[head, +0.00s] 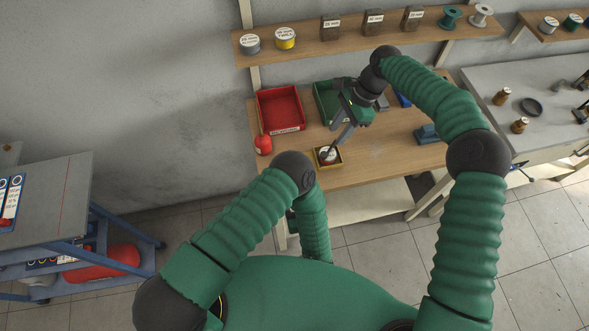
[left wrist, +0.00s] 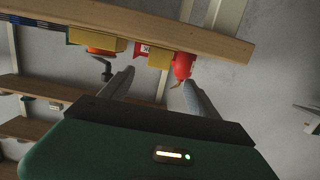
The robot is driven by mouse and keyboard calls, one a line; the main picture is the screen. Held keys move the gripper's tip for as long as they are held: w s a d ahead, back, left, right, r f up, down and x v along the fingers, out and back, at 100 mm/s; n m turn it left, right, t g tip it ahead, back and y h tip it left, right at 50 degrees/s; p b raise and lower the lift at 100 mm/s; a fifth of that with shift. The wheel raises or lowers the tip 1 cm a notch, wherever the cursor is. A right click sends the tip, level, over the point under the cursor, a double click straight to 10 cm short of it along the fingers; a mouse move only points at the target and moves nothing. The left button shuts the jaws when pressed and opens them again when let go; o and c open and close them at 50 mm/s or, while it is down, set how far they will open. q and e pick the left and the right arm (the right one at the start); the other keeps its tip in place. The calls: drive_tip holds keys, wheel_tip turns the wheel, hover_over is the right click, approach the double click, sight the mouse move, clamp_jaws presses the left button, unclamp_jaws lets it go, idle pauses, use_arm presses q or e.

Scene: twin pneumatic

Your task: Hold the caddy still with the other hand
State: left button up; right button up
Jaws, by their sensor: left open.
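A small yellow tray (head: 340,163), which I take for the caddy, sits near the front edge of the wooden bench. A white round item (head: 328,155) stands in it. My right gripper (head: 334,146) reaches down to the tray from above; its jaws are too small to judge. My left gripper is hidden from the head camera. In the left wrist view, which looks upside down, my left gripper (left wrist: 152,84) is open with nothing between its fingers. Beyond its fingers are two yellow patches, one of them a yellow block (left wrist: 159,55); I cannot tell which is the caddy.
A red squeeze bottle (head: 263,145) stands left of the tray; it also shows in the left wrist view (left wrist: 183,66). A red bin (head: 281,107) and a green bin (head: 326,99) stand behind. The bench edge (left wrist: 200,35) crosses the left wrist view.

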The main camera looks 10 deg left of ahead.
use_arm(q)
drive_tip(key=x, duration=1.4)
drive_tip(key=shift+w+d+r, duration=0.15)
drive_tip(key=shift+d, duration=0.05)
drive_tip(key=shift+w+a, duration=0.25)
use_arm(e)
drive_tip(key=shift+w+d, duration=0.1)
use_arm(q)
drive_tip(key=shift+c, duration=0.3)
